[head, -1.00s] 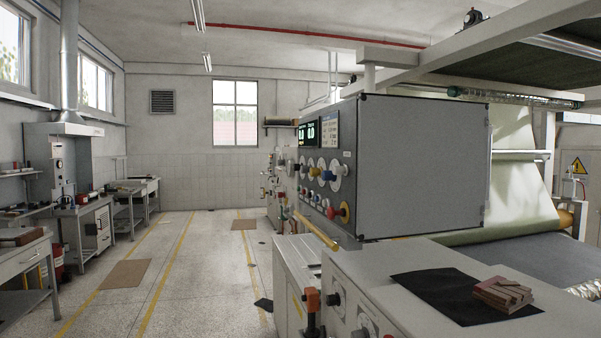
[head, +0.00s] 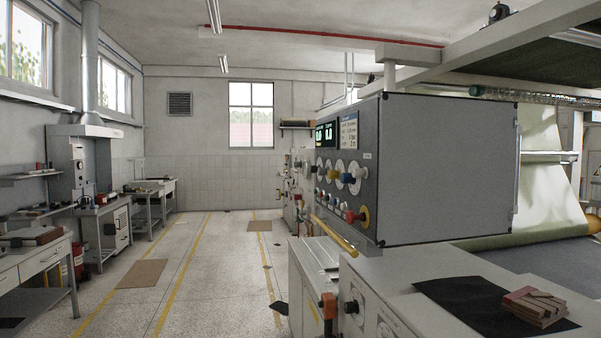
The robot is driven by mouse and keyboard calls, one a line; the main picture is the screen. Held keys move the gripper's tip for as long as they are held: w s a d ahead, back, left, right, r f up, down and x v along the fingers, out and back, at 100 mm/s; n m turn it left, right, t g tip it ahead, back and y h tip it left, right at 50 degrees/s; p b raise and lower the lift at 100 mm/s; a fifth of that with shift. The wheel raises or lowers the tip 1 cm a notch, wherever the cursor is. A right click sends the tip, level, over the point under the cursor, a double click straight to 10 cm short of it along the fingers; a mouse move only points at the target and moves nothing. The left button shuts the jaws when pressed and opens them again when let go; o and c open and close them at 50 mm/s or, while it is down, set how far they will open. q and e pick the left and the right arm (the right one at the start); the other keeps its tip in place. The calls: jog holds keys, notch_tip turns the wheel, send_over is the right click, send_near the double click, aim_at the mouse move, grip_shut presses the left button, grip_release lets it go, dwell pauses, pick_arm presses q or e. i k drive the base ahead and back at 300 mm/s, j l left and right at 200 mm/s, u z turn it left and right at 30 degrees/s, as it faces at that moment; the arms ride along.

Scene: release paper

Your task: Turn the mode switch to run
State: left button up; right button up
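A grey control cabinet (head: 450,165) stands right of centre, its control panel (head: 342,180) facing left and seen at a steep angle. The panel carries green-lit displays (head: 326,133), several round dials with coloured knobs (head: 354,177), and a lower row of coloured buttons and knobs, with a red knob on a yellow disc (head: 362,216) at the near end. I cannot tell which knob is the mode switch, nor its setting; the labels are too small to read. Neither of my grippers is in view.
A yellow rail (head: 333,237) runs below the panel. A low white cabinet (head: 400,290) stands in front, with an orange-topped handle (head: 328,304), a black sheet and stacked brown blocks (head: 538,306). The floor aisle (head: 215,260) is open; workbenches (head: 40,260) line the left wall.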

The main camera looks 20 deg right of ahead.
aim_at(321, 172)
jog(key=i, duration=2.1)
jog(key=i+z, duration=0.2)
jog(key=z, duration=0.2)
jog(key=i+j+z, duration=0.1)
jog(key=z, duration=0.3)
jog(key=i+j+z, duration=0.15)
jog(key=z, duration=0.25)
jog(key=i+j+z, duration=0.2)
jog(key=z, duration=0.25)
